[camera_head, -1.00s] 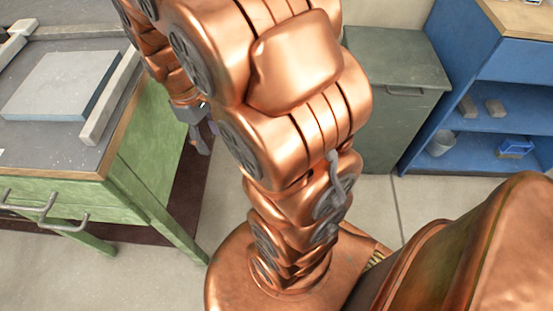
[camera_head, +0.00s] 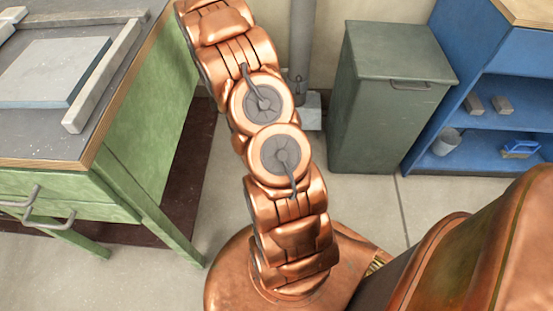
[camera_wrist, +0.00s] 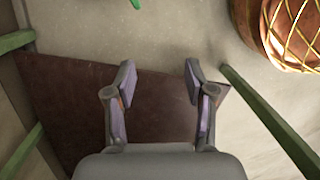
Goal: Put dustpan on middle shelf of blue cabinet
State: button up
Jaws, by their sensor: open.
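The blue cabinet (camera_head: 431,92) stands at the right in the head view. Its middle shelf (camera_head: 508,118) holds two small grey blocks (camera_head: 474,103). The shelf below holds a grey bucket (camera_head: 447,141) and a small blue object (camera_head: 520,149), too small to identify. I cannot make out a dustpan for sure in either view. My gripper (camera_wrist: 160,78) is open and empty in the wrist view, above the floor and a dark red-brown mat (camera_wrist: 75,105). In the head view my gripper is out of sight.
A green workbench (camera_head: 150,130) with a grey top stands at the left; its green legs (camera_wrist: 270,120) show in the wrist view. A grey-green bin (camera_head: 385,120) stands left of the cabinet. A small green piece (camera_wrist: 137,4) shows at the wrist view's top edge. Floor before the bin is clear.

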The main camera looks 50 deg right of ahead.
jog(key=d+f+n+b, duration=0.1)
jog(key=d+f, duration=0.2)
jog(key=f, duration=0.5)
jog(key=d+f+n+t+b, duration=0.1)
jog(key=d+f+n, duration=0.1)
jog(key=f, duration=0.7)
jog(key=d+f+n+b, duration=0.1)
jog(key=d+f, duration=0.3)
jog(key=f, duration=0.5)
jog(key=shift+d+f+n, duration=0.25)
jog(key=shift+d+n, duration=0.1)
jog(key=shift+n, duration=0.25)
jog(key=shift+s+f+b, duration=0.15)
jog(key=shift+f+b, duration=0.15)
jog(key=shift+f, duration=0.3)
jog(key=shift+d, duration=0.1)
notch_tip(320, 180, down, 5)
jog(key=b, duration=0.5)
jog(key=shift+f, duration=1.95)
